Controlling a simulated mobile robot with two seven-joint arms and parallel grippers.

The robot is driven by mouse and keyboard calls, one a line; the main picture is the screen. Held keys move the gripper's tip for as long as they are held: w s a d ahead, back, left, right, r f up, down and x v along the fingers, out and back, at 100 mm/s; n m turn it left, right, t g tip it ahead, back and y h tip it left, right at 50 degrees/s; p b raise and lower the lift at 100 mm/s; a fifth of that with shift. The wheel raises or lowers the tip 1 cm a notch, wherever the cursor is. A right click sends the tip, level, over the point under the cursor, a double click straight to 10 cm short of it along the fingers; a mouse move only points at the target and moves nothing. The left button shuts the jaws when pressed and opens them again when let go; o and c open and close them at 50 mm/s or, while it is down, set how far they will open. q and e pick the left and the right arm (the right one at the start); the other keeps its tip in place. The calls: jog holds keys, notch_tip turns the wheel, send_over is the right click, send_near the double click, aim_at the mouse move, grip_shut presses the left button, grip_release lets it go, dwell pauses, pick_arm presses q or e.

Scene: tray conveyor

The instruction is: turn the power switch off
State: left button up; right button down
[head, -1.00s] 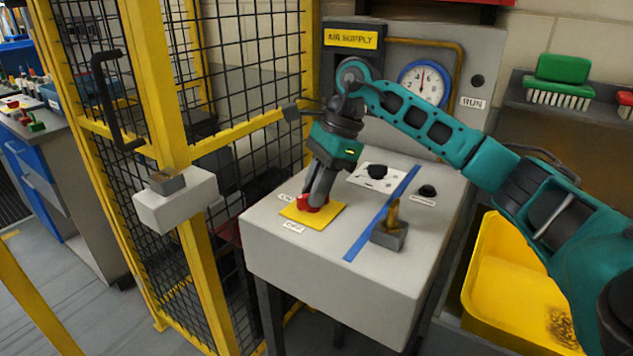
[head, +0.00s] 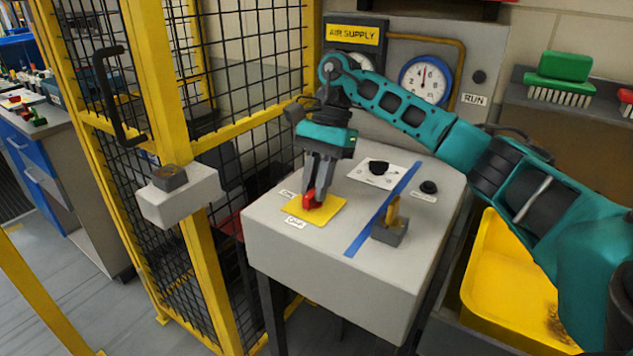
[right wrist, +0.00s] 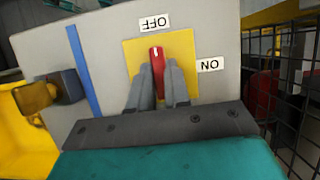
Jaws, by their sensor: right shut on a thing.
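The power switch is a red knob (head: 308,198) on a yellow plate (head: 331,210) on top of the grey console. My right gripper (head: 314,190) points down at it and is shut on the knob. In the right wrist view the red knob (right wrist: 157,63) sits between the two grey fingers, and its white mark points toward the OFF label (right wrist: 155,22). The ON label (right wrist: 210,65) is to the right of the plate there. The lower part of the knob is hidden by the fingers. My left gripper is not in view.
A blue tape strip (head: 372,226) crosses the console. Beyond it stand a brass key-like piece in a grey block (head: 390,232) and a black button (head: 428,187). A black knob (head: 378,167) is behind. A yellow-framed mesh fence (head: 185,245) stands close on the left.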

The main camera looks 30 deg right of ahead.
dwell(0.3)
jog(key=c, duration=1.1)
grip_release()
jog(key=v, duration=0.5)
jog(key=shift+r, duration=0.4)
jog(key=p+v, duration=0.3)
jog(key=v, duration=0.4)
jog(key=shift+d, duration=0.1)
